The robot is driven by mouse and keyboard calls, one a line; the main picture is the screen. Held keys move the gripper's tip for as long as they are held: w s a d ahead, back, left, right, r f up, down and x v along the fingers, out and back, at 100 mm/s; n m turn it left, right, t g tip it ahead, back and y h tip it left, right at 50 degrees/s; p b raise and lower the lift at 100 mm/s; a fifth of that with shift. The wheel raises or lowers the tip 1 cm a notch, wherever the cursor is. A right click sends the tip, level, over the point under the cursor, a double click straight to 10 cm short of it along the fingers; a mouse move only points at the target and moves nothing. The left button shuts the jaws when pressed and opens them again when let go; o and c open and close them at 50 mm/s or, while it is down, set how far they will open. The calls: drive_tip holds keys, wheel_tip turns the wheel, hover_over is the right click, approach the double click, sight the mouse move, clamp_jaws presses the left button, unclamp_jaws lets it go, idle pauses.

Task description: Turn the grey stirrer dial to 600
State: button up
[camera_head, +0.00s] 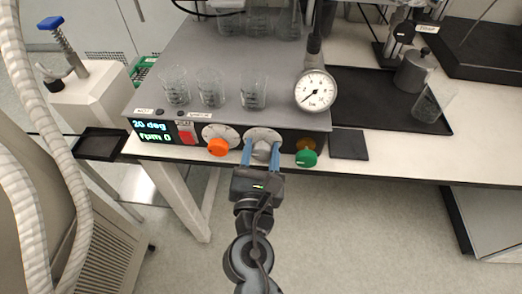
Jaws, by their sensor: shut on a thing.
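The grey stirrer dial (261,149) sits on the front panel of the grey reactor unit (290,116), between an orange knob and a green knob. My gripper (261,155) reaches it from the front, with one blue finger on each side. The fingers are shut on the dial, and they cover parts of its sides. The display (152,131) at the left of the panel reads "20 deg" and "rpm 0".
The orange knob (218,147) is close left of my gripper, and the green knob (305,157) close right. A red switch (187,134) is beside the display. Glass beakers (210,88) and a pressure gauge (315,91) stand above. Open floor lies below the bench front.

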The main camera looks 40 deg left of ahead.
drive_tip(key=c, duration=0.5)
drive_tip(key=shift+o, duration=0.2)
